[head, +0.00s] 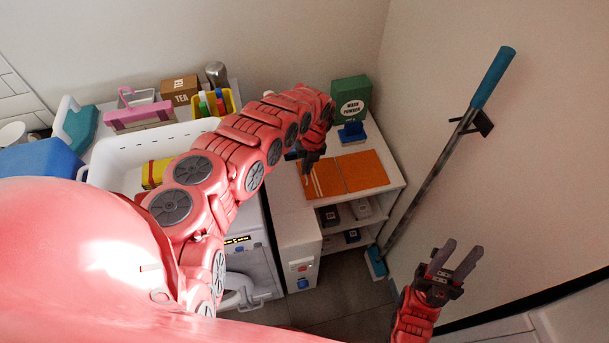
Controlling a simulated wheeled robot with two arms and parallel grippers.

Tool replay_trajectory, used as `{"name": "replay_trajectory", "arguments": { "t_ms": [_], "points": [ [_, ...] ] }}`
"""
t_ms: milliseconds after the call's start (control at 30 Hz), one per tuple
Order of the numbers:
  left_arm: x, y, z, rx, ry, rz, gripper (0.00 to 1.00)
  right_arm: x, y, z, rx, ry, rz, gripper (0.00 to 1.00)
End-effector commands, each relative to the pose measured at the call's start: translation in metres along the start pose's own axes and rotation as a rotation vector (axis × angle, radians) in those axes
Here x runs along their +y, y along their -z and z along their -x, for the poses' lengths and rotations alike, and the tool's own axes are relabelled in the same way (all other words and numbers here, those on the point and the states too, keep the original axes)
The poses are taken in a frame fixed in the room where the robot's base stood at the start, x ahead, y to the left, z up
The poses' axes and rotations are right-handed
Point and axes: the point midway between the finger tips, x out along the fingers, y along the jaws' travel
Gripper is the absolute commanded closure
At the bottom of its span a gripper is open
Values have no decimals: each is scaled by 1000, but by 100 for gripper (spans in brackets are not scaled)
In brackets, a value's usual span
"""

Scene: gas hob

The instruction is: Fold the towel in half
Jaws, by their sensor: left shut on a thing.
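The orange towel (362,171) lies flat on the white counter top, with pale stripes near its left end and a line across its middle. My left arm reaches over from the left, and my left gripper (308,168) is at the towel's left end, shut on the towel there; the arm partly hides its fingertips. My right gripper (460,258) is open and empty, low at the right, well apart from the towel.
A green wash powder box (351,100) and a blue object (351,132) stand behind the towel. A white basin (122,150) is at the left. A blue-handled mop (440,150) leans by the right wall. Shelves (350,215) hold small boxes below the counter.

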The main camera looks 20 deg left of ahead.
Motion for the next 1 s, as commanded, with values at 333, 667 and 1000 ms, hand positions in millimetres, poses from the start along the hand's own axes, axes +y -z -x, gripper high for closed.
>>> {"name": "replay_trajectory", "arguments": {
  "t_ms": [333,667,1000],
  "points": [
    [-11,-1,16,-3,-121,1,100,-2,-8,49,0,0,0,63],
    [-25,-1,35,-3,-119,0,100,-4,-12,74,0,0,0,63],
    [-38,0,50,-1,-117,-1,100,-5,-16,92,0,0,0,63]
  ]
}}
